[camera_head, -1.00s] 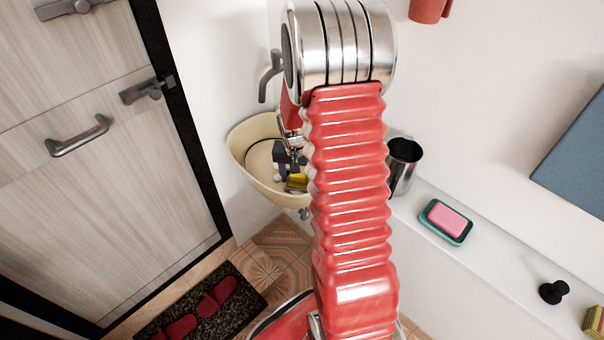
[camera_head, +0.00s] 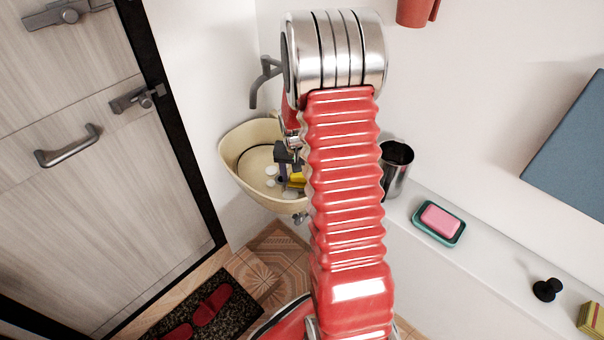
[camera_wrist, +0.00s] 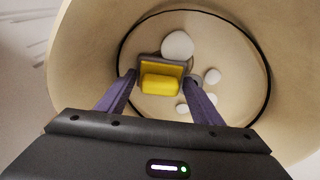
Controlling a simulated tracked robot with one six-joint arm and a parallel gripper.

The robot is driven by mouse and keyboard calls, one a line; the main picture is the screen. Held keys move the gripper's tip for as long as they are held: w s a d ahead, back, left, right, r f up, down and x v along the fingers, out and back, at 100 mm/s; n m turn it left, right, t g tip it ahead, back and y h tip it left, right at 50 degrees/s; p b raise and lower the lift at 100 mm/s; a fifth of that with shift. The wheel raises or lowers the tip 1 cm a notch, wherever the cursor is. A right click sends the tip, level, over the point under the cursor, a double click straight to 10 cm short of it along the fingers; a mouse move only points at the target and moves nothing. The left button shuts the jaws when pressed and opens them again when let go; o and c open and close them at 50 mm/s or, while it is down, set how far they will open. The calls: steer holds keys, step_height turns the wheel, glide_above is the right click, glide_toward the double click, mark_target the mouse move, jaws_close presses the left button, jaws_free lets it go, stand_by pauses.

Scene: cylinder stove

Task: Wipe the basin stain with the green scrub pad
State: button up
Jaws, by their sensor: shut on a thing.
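My gripper (camera_wrist: 158,84) is shut on a block-like pad (camera_wrist: 160,82), yellow on top with a grey-brown border; I see no clear green on it. The pad is inside the cream basin (camera_wrist: 85,50), near its floor; whether it touches is unclear. Several pale round spots, possibly the stain (camera_wrist: 178,45), lie on the basin floor around the pad. In the head view, the basin (camera_head: 232,160) is partly hidden behind my red arm. The gripper (camera_head: 287,160) and the yellow pad (camera_head: 296,180) show just left of the arm.
A grey faucet (camera_head: 262,80) juts over the basin. A metal cup (camera_head: 397,170), a pink soap in a green dish (camera_head: 440,222), a black knob-like item (camera_head: 548,289) and a yellow-red sponge (camera_head: 592,320) stand on the ledge at right. A door (camera_head: 80,170) is at left.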

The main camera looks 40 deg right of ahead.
mark_target(292, 186)
steer(key=shift+w+d, duration=0.15)
steer(key=shift+d, duration=1.1)
steer(key=shift+d+r, duration=0.1)
steer(key=shift+d, duration=0.15)
steer(key=shift+w+d+r, duration=0.15)
steer(key=shift+r, duration=0.05)
steer(key=shift+s+a, duration=0.15)
steer(key=shift+a, duration=0.7)
steer(key=shift+s+a, duration=0.15)
steer(key=shift+a, duration=0.75)
steer(key=shift+a, duration=0.1)
steer(key=shift+s+a+f, duration=0.1)
steer(key=shift+s+a, duration=0.05)
steer(key=shift+a, duration=0.6)
steer(key=shift+s+a+f, duration=0.1)
steer(key=shift+a, duration=0.6)
steer(key=shift+a, duration=0.1)
